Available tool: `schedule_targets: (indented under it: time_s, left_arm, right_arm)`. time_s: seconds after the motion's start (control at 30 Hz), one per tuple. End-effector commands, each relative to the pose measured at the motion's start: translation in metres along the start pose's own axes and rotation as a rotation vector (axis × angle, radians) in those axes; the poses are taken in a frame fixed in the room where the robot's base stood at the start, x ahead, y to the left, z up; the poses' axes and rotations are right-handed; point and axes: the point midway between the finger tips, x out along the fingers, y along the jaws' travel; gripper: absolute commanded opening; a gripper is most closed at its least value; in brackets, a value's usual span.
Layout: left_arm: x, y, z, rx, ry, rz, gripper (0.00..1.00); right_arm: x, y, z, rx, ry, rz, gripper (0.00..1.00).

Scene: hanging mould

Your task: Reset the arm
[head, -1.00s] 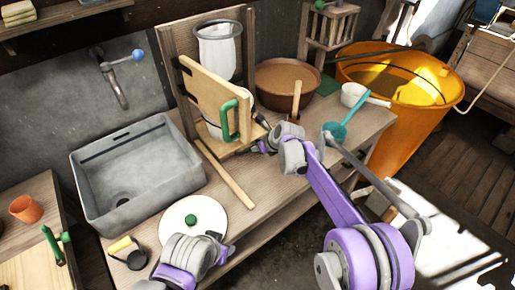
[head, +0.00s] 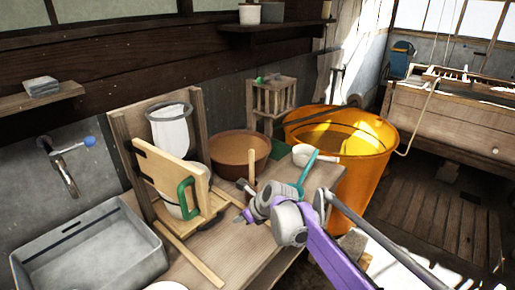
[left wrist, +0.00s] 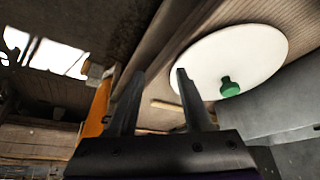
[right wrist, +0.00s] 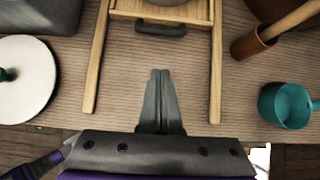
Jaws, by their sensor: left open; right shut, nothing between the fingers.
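My right gripper (head: 243,212) is in front of the wooden mould frame (head: 163,178) with the green handle (head: 187,198), over the bench. In the right wrist view my right gripper (right wrist: 160,72) is shut and empty, between two wooden rails (right wrist: 216,75) above the bench top.
A grey sink (head: 90,258) stands at left. Floor (head: 450,215) is open beyond the tub.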

Motion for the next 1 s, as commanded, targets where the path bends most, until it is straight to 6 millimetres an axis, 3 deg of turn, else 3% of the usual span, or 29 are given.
schedule_targets:
  time_s: [0.13,0.27,0.4,0.6,0.8,0.9,1.0]
  left_arm:
    - [-0.003,0.0,-0.003,0.0,0.002,0.0,0.5]
    - [-0.009,0.0,-0.007,0.0,0.005,0.0,0.5]
    - [-0.016,0.0,-0.012,0.0,0.008,0.0,0.5]
    - [-0.025,0.0,-0.02,0.0,0.014,0.0,0.5]
    - [-0.033,0.0,-0.027,0.0,0.02,0.0,0.5]
    - [-0.036,0.0,-0.03,0.0,0.021,0.0,0.5]
    - [-0.037,0.0,-0.031,0.0,0.022,0.0,0.5]
  right_arm:
    - [-0.03,-0.001,-0.017,-0.151,0.025,-0.027,0.0]
    - [-0.082,0.002,-0.055,-0.463,0.09,-0.069,0.0]
    - [-0.139,0.016,-0.11,-0.868,0.196,-0.087,0.0]
    - [-0.202,0.048,-0.198,-1.434,0.375,-0.04,0.0]
    - [-0.237,0.086,-0.281,-1.924,0.541,0.096,0.0]
    - [-0.244,0.099,-0.31,-2.087,0.595,0.167,0.0]
    - [-0.247,0.107,-0.327,-2.187,0.624,0.217,0.0]
